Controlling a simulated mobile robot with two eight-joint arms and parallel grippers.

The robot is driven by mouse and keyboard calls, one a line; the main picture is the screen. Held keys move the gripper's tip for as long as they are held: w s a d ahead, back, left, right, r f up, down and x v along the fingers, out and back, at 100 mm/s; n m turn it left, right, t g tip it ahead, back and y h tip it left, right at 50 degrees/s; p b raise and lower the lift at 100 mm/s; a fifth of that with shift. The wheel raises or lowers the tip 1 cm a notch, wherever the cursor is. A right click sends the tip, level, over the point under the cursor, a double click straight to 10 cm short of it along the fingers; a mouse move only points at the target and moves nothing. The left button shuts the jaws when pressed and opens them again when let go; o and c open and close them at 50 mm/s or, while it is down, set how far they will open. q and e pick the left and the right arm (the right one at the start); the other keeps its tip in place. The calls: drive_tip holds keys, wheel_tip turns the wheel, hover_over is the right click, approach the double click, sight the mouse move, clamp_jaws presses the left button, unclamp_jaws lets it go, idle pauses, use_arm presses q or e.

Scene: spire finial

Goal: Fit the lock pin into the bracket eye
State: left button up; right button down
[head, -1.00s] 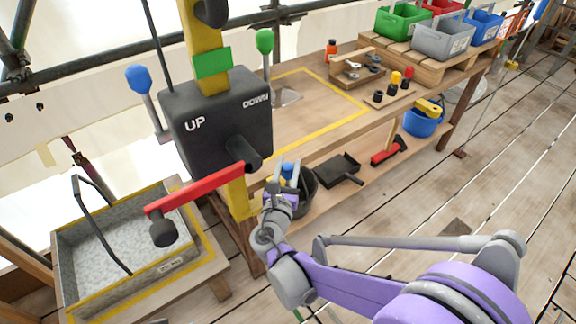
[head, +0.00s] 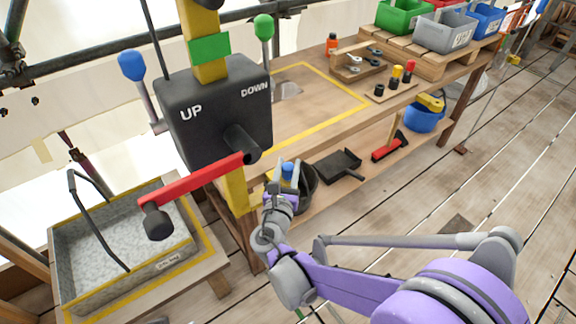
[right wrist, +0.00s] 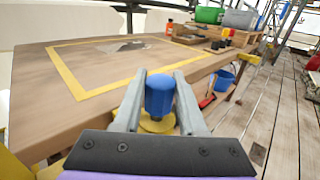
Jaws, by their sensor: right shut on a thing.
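My right gripper (head: 283,175) is at the front edge of the workbench, just right of the yellow post (head: 234,188). It is shut on a blue-headed pin (right wrist: 159,94), which I take for the lock pin. In the right wrist view the pin's blue head stands upright between the two grey fingers (right wrist: 158,105). A yellow round piece (right wrist: 158,124) shows just below the head; I cannot tell whether it belongs to the pin or to something beneath. The pin's lower end is hidden. I cannot make out the bracket eye. My left gripper is not in view.
A black winch box (head: 212,112) with a red crank arm (head: 200,183) is on the yellow post, left of the gripper. A dark bucket (head: 305,190) stands close behind the gripper. The yellow-taped benchtop (head: 315,98) is mostly clear. A stone-filled tray (head: 165,265) is lower left.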

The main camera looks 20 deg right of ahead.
drive_tip(key=shift+f+b, duration=0.5)
drive_tip(key=shift+f, duration=0.3)
drive_tip(key=shift+c, duration=2)
unclamp_jaws()
drive_tip(key=v, duration=1)
drive_tip(key=shift+s+a+p, duration=0.2)
drive_tip(key=shift+s+p, duration=0.1)
drive_tip(key=shift+s, duration=0.05)
